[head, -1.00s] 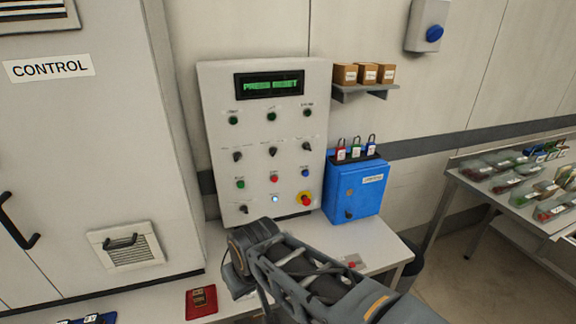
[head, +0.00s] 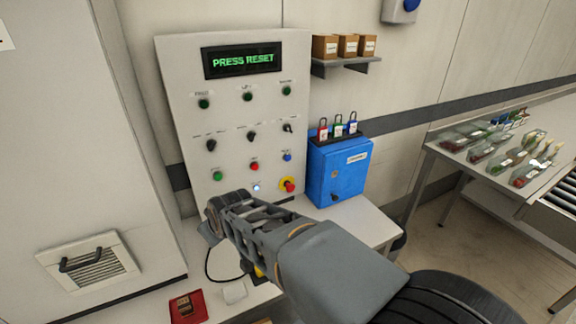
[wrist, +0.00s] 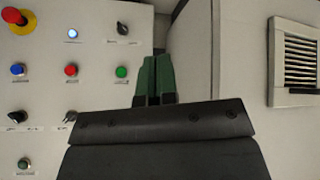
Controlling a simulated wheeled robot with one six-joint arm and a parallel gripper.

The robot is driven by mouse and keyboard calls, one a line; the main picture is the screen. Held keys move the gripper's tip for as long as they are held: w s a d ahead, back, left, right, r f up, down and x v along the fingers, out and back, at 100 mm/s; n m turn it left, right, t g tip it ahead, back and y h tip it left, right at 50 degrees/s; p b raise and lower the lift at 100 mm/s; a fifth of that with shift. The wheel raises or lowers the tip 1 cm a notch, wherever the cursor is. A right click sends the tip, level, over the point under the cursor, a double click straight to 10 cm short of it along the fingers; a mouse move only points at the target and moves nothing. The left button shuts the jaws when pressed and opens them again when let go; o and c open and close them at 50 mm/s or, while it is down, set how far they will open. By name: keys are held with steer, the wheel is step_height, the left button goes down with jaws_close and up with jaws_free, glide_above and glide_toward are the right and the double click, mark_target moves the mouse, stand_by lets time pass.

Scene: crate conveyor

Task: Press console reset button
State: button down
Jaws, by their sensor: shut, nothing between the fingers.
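The console (head: 233,130) is a pale upright panel. Its display (head: 242,61) reads "PRESS RESET" in green. A small button glowing white-blue (head: 256,188) sits low on the panel, and it also shows lit in the wrist view (wrist: 72,34). Above it is a row with a green button (head: 217,176), a red button (head: 254,167) and a blue button (head: 287,157). The button labels are too small to read. My gripper (wrist: 154,62) is shut and empty, to the right of these buttons in the wrist view. In the head view its fingers are not clearly seen behind my arm.
A red mushroom button on a yellow base (head: 288,185) is right of the lit button. A blue box with padlocks (head: 338,170) stands right of the console. A shelf with small boxes (head: 346,65) is above it. A vented cabinet (head: 90,262) is at left.

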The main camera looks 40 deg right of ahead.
steer(key=w+d+f+t+h+b, duration=0.3)
steer(key=w+d+t, duration=0.1)
steer(key=w+d, duration=0.4)
steer(key=n+t+h+b, duration=0.2)
steer(key=h+b, duration=0.4)
steer(key=h, duration=0.3)
glide_toward(288, 158)
steer(key=a, duration=0.3)
steer(key=s+d+g+h+b, duration=0.1)
steer(key=s+d+h+b, duration=0.1)
steer(key=s+d+h, duration=0.3)
steer(key=shift+d+f+h, duration=0.2)
steer(key=shift+d+h, duration=0.35)
steer(key=shift+h, duration=0.35)
steer(key=shift+s, duration=0.1)
steer(key=w+d+p, duration=0.1)
steer(key=w+d, duration=0.1)
steer(key=w, duration=0.6)
steer(key=shift+w+d, duration=0.2)
steer(key=shift+d, duration=0.15)
steer(key=shift+w, duration=0.2)
